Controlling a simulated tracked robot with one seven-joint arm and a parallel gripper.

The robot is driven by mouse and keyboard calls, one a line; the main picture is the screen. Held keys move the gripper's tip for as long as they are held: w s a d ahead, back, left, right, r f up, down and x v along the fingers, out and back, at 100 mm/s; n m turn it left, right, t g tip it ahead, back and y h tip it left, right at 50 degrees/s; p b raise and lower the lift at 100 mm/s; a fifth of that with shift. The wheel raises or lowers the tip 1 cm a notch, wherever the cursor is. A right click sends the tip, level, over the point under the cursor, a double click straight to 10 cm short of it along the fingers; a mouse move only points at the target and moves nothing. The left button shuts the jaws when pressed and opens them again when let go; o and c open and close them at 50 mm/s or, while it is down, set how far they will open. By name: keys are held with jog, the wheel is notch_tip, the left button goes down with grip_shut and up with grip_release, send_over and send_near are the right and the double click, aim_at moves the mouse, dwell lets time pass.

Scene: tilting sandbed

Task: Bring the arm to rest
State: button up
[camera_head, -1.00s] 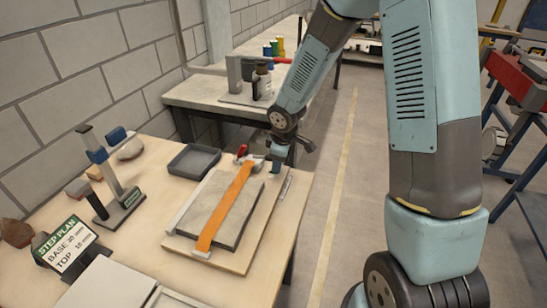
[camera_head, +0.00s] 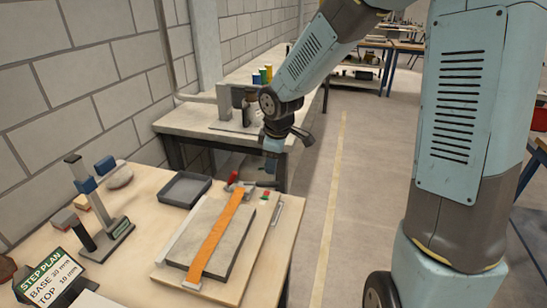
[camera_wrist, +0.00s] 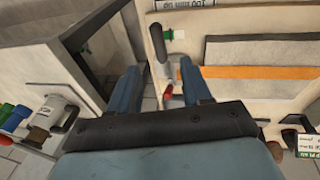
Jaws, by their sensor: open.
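My gripper (camera_head: 272,150) hangs from the arm beyond the far end of the wooden board (camera_head: 262,240), apart from it and near the edge of the further table. In the wrist view its two blue fingers (camera_wrist: 160,82) stand wide apart with nothing between them in their grip. The red-handled clamp (camera_wrist: 167,92) shows in the gap behind the fingers. My arm is bent and reaches down from the top right in the head view.
The near table (camera_head: 150,225) bears a grey slab (camera_head: 238,250) under an orange strap (camera_head: 222,232), a shallow grey tray (camera_head: 183,189), a small stand (camera_head: 100,205) and a step plan sign (camera_head: 50,277). A further table (camera_head: 190,122) stands behind. Open floor (camera_head: 345,200) lies right.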

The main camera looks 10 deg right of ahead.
jog(key=shift+s+r, duration=0.15)
jog(key=shift+r, duration=0.45)
jog(key=shift+d, duration=0.1)
jog(key=s+d+r+m+t+h, duration=0.1)
jog(key=s+d+r+m+h, duration=0.1)
jog(key=s+d+r+m, duration=0.75)
jog(key=s+d+r+m+t, duration=0.1)
jog(key=s+d+r+m, duration=0.1)
jog(key=s, duration=0.4)
jog(key=s+d+r+m+t+y, duration=0.1)
jog(key=s+d+r+m, duration=0.2)
jog(key=s+d+r, duration=0.2)
jog(key=shift+s+r, duration=0.9)
jog(key=shift+s, duration=0.25)
jog(key=shift+d, duration=0.1)
